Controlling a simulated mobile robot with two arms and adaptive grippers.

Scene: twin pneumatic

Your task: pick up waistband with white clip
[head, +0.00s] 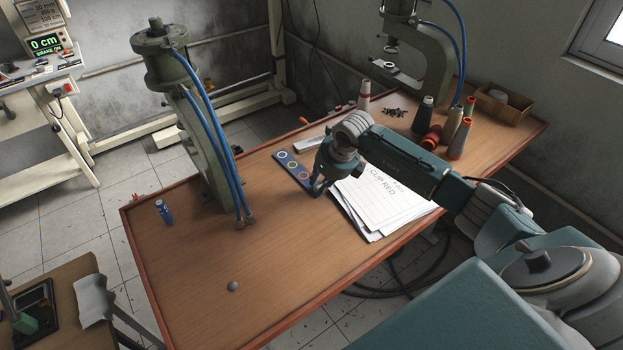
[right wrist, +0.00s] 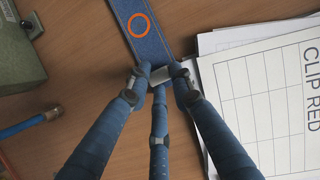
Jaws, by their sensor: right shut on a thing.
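In the right wrist view the waistband (right wrist: 155,50) runs up from the fingers, with one orange ring in sight. My right gripper (right wrist: 158,84) is shut on its near end, where a small whitish clip (right wrist: 160,75) shows between the blue fingers. The fingers hide part of this end. My left gripper is in neither view.
Papers marked "CLIP RED" (head: 384,200) lie close to the right of the gripper. A green pneumatic press (head: 205,135) with blue hoses stands to the left. Thread cones (head: 460,138) and a box (head: 505,106) stand at the back right. The table's front left is mostly clear.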

